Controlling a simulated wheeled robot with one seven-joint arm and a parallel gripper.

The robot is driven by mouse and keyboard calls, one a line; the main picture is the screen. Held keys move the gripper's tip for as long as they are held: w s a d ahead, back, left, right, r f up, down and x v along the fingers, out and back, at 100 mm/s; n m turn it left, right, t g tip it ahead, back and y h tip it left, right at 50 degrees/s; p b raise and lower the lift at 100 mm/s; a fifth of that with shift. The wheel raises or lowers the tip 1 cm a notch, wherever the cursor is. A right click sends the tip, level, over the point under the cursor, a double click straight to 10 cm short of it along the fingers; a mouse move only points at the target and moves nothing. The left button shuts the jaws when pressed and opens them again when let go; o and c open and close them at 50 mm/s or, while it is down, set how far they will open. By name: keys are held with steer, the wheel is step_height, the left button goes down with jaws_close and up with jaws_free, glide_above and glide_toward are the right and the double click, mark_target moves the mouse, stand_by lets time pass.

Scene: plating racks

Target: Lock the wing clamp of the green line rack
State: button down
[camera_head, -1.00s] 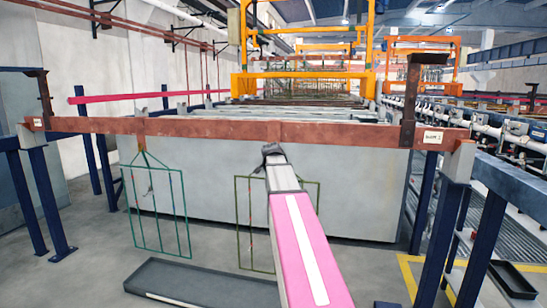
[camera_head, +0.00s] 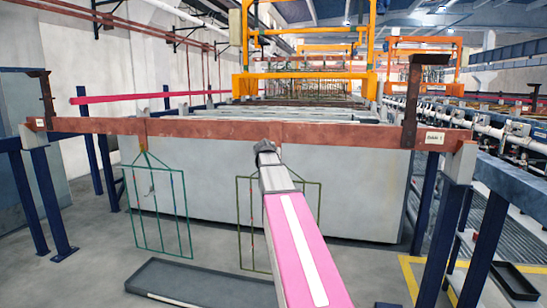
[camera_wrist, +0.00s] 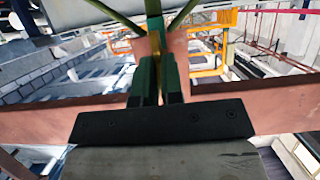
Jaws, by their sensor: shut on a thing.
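Two wire racks hang from the red-brown bar (camera_head: 350,132): a teal-green rack (camera_head: 188,215) at left and an olive-green rack (camera_head: 238,222) at centre. My arm covers part of the olive rack and my gripper (camera_head: 266,147) hides its top at the bar. In the wrist view my gripper (camera_wrist: 157,70) has its fingers close together on a narrow yellowish piece (camera_wrist: 155,45), which looks like the wing clamp. Olive rods (camera_wrist: 125,18) of the rack meet just beyond it. The clamp's angle is hard to tell.
A grey tank (camera_head: 345,195) stands behind the bar. A dark shallow tray (camera_head: 200,275) lies on the floor below the racks. Blue posts (camera_head: 38,190) carry the bar's ends, and a dark upright hook (camera_head: 412,105) rises at its right.

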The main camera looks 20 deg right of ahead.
stand_by(0.3)
steer(key=c, duration=1.3)
jaws_free()
steer(key=shift+o, duration=0.2)
steer(key=v, duration=1.1)
steer(key=shift+f, duration=0.1)
steer(key=s+a+f+n+g+y, duration=0.15)
steer(key=s+a+f, duration=0.3)
steer(key=f, duration=0.75)
steer(key=s+a+f+n+g+y, duration=0.1)
steer(key=s+a+f+g+y, duration=0.3)
steer(key=f, duration=0.7)
steer(key=s+a+f+n+g, duration=0.25)
steer(key=s+f, duration=0.35)
steer(key=f, duration=0.6)
steer(key=s+a+f+n+g+y, duration=0.1)
steer(key=s+a+f+g+y, duration=0.1)
steer(key=s+a+f, duration=0.4)
steer(key=s+f+g, duration=0.1)
steer(key=s+f, duration=0.3)
steer(key=s, duration=0.1)
steer(key=shift+a+f+n, duration=0.3)
steer(key=shift+f, duration=0.05)
